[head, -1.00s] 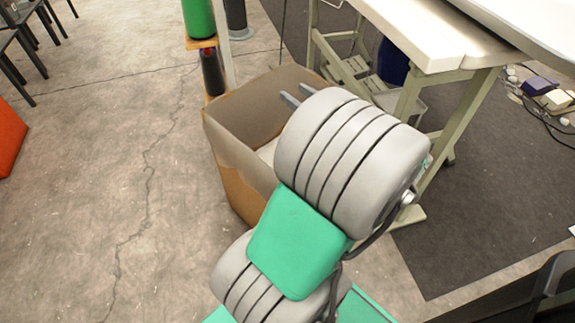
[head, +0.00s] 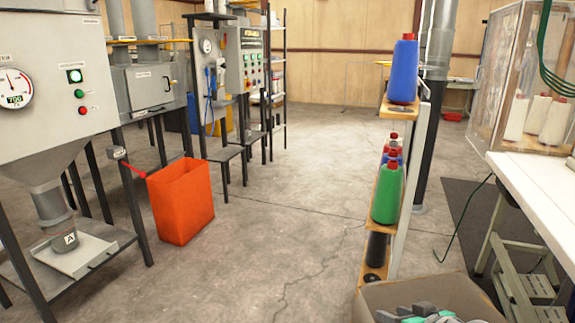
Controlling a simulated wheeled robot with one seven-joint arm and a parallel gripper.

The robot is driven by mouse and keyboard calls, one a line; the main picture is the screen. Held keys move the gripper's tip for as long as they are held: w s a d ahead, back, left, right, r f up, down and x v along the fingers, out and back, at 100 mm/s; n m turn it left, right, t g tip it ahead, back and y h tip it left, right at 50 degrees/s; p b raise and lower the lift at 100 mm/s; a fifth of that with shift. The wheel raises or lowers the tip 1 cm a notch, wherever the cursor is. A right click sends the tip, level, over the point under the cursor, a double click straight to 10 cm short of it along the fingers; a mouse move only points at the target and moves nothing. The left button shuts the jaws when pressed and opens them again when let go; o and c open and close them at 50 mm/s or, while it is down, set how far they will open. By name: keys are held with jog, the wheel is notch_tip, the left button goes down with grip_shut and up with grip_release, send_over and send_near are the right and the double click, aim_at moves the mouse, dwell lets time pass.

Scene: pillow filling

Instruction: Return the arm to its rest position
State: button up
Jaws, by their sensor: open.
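My gripper cannot be made out in the head view now. A few grey and green shapes (head: 426,312) show at the bottom edge, in front of or inside the open cardboard box (head: 375,296). Their colours match my arm, but I cannot tell if they are part of it or things in the box. The rest of my arm is below the picture.
A rack of thread cones (head: 389,190) stands behind the box. A white-topped table (head: 540,190) is at the right. An orange bin (head: 182,200) and grey machines (head: 55,70) line the left. The concrete floor (head: 270,235) between is clear.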

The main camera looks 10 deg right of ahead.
jog(key=s+a+r+g+p, duration=0.3)
jog(key=a+r+p, duration=0.5)
jog(key=r, duration=0.1)
jog(key=s+a+r+g+h+p, duration=0.1)
jog(key=s+a+r+g+p, duration=0.3)
jog(key=a+r+p, duration=0.4)
jog(key=shift+s+a+r+h, duration=0.15)
jog(key=shift+a+r+h, duration=0.15)
jog(key=shift+a+r, duration=0.2)
jog(key=shift+f, duration=0.1)
jog(key=shift+c, duration=0.5)
jog(key=shift+s+f, duration=0.1)
